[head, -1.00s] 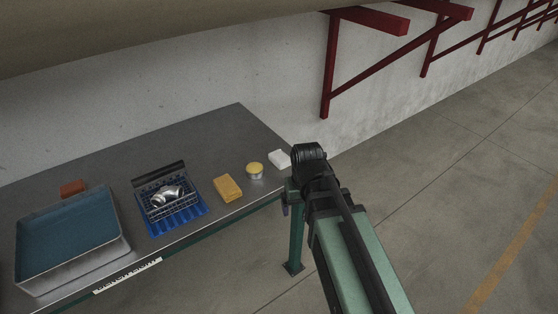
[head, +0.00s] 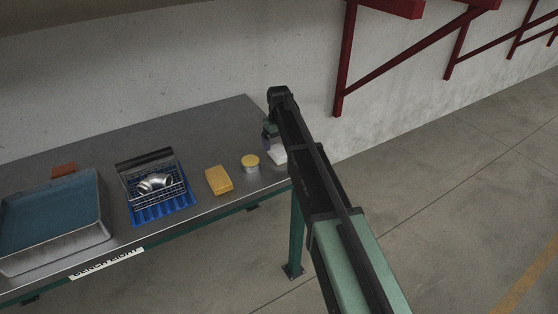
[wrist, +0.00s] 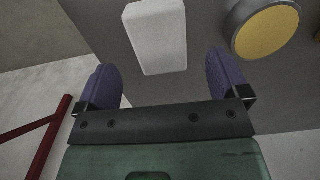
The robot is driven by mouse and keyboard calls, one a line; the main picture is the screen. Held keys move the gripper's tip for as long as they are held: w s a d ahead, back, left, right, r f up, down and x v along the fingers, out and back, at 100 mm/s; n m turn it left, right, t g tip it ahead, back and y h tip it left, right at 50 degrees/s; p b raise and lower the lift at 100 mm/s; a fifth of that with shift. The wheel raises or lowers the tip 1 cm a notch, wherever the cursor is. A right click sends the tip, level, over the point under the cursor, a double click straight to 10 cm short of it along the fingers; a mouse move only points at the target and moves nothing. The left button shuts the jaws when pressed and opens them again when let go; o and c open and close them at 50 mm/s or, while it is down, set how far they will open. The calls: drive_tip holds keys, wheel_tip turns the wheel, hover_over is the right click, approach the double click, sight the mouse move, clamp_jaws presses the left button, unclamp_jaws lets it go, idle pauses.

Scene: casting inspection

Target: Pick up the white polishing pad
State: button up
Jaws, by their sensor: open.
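The white polishing pad (wrist: 157,38) is a pale block lying on the bench top. In the wrist view it sits ahead of and between my two purple fingers, apart from both. In the head view the pad (head: 278,157) is at the bench's right end, partly hidden by my arm. My gripper (wrist: 165,80) is open and empty. In the head view the gripper (head: 267,140) hangs over the pad, mostly hidden behind my arm.
A round tin with a yellow top (head: 250,163) stands just left of the pad. The wall is behind.

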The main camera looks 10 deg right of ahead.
sight(279, 150)
wheel_tip(279, 150, down, 5)
drive_tip(key=b, duration=0.5)
drive_tip(key=shift+f, duration=0.2)
drive_tip(key=shift+r, duration=0.25)
drive_tip(key=shift+c, duration=0.4)
drive_tip(key=c, duration=1)
wheel_tip(279, 150, up, 20)
drive_tip(key=p, duration=2)
